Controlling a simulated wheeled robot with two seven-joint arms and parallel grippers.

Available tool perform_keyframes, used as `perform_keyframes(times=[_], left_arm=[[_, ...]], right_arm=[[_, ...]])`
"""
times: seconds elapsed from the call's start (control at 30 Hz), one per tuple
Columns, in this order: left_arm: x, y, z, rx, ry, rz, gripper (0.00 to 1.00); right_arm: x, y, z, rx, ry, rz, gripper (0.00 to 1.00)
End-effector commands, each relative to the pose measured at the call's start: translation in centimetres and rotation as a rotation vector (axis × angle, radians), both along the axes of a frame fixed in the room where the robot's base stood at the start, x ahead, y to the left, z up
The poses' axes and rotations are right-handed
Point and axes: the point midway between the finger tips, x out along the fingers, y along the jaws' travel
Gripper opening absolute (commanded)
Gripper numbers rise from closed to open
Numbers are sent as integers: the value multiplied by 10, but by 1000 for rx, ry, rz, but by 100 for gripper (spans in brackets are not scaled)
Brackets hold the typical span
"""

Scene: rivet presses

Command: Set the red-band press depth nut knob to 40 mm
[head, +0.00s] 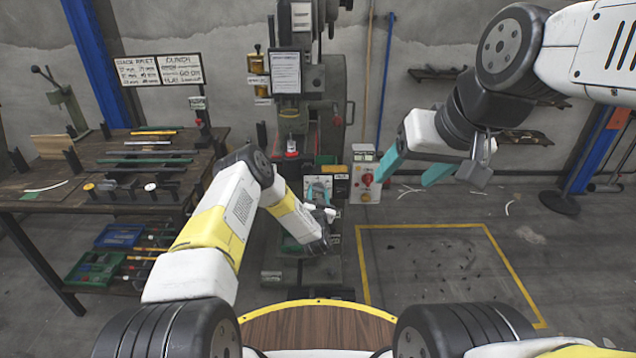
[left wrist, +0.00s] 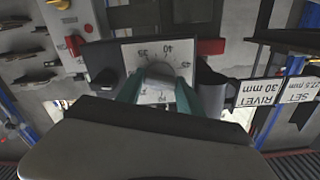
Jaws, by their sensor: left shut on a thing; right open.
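The press (head: 300,80) stands at the centre of the head view. Its white dial plate (head: 318,187) is low on its front, partly behind my left arm. In the left wrist view the dial plate (left wrist: 178,52) appears upside down, with marks reading 35, 40 and 45. The exact setting cannot be read. A red block (left wrist: 210,46) is beside the plate. My right gripper (head: 415,168) is open and empty, raised at the right.
A control box (head: 365,180) with a red button stands right of the dial. Tags (left wrist: 262,91) reading RIVET 30 mm and SET hang beside the dial. A workbench (head: 110,205) with rods is at left.

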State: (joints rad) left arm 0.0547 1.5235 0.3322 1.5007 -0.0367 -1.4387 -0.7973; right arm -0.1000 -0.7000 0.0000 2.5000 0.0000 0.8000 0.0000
Motion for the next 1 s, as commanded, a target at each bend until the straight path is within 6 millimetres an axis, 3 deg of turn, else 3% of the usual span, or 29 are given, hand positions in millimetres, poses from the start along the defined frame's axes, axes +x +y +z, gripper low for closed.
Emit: perform_keyframes(times=[1.0], left_arm=[[-1, 1, -2, -953, 2, 3, 3]], right_arm=[[0, 0, 0, 0, 0, 0, 65]])
